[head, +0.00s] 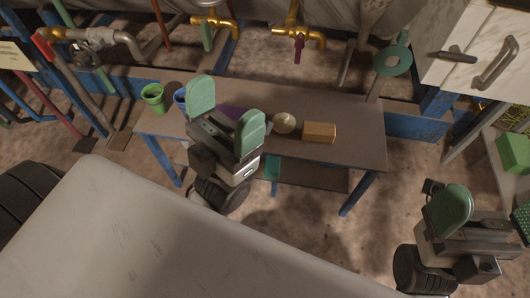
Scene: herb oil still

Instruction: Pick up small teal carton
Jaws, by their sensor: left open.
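A small teal box-like thing (272,168), perhaps the teal carton, shows below the table's front edge, at the lower shelf. It is partly hidden, and I cannot tell its full shape. My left gripper (226,112) is open, with its two green finger pads apart. It shows in front of the table, up and left of the teal thing, and nothing shows between its pads. My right gripper (486,216) is at the right edge, far from the teal thing. Its green pads are wide apart and it looks empty.
The table (350,147) bears a green cup (153,97), a blue cup (180,98), a pale bowl (284,123), a tan block (319,132) and something purple (229,111). Brass taps (300,38) and pipes stand behind. A green box (514,152) is at right. The table's right end is clear.

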